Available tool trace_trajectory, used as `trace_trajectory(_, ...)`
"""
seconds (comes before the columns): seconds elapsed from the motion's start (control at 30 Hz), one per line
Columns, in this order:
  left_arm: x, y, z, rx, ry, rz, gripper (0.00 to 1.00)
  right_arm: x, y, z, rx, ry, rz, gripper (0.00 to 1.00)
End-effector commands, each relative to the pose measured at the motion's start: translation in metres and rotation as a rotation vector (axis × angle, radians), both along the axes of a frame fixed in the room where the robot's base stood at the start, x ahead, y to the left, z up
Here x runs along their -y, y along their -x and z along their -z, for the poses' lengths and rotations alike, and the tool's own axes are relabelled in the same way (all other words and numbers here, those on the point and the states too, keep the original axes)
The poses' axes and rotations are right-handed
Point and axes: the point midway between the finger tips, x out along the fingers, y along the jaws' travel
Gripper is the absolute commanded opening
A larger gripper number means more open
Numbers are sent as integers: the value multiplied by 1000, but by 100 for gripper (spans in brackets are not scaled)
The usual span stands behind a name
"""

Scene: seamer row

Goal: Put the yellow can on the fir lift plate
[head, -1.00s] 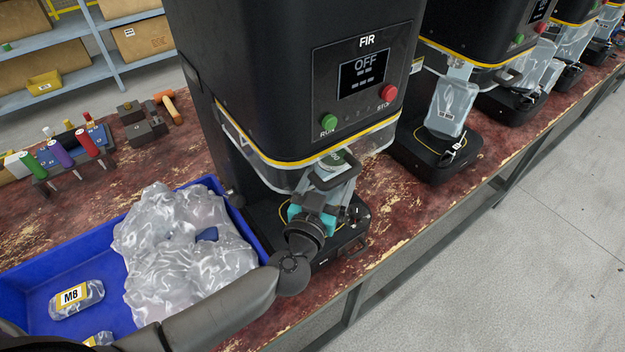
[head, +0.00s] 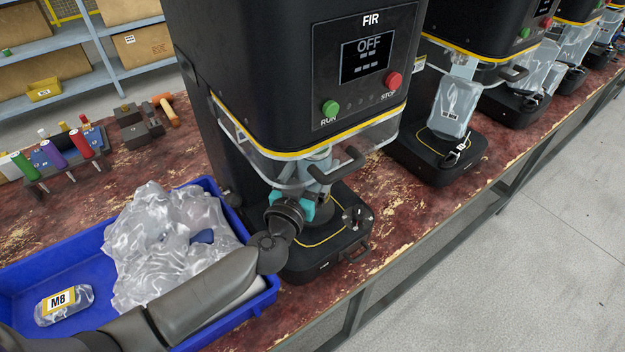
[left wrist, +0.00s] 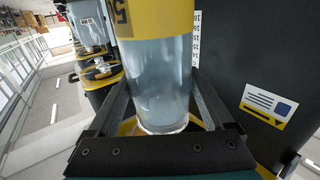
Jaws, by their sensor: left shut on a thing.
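The can (left wrist: 160,75) is a clear, bluish cylinder with a yellow band marked with a 5; it fills the middle of the left wrist view. My left gripper (left wrist: 160,105) is shut on it, one finger along each side. In the head view my left gripper (head: 306,206), with teal parts, reaches under the front of the black FIR machine (head: 290,70). There the can is mostly hidden by the clear guard and its handle. The dark round lift plate (head: 322,213) shows partly below the gripper. I cannot tell whether the can touches it. My right gripper is out of view.
The clear guard with its black handle (head: 337,165) hangs close to my gripper. A blue bin (head: 20,270) with clear bags and an M8 pack stands at left. More seamers line the bench to the right. The FIR display (head: 367,57) reads OFF.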

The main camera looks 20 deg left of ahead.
Motion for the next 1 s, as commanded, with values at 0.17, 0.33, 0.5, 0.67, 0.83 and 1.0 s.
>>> trace_trajectory(0.17,0,-1,11,5,0,-1,0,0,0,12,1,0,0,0)
trace_trajectory(0.33,0,-1,31,5,-1,-1,0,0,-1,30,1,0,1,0)
trace_trajectory(0.5,-3,-3,38,5,-1,-1,0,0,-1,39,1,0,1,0)
trace_trajectory(0.67,-3,-3,36,5,-1,-1,0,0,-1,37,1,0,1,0)
trace_trajectory(0.83,-3,-3,37,5,-1,-1,0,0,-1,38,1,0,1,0)
trace_trajectory(1.0,-3,-2,41,0,-1,0,99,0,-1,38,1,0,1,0)
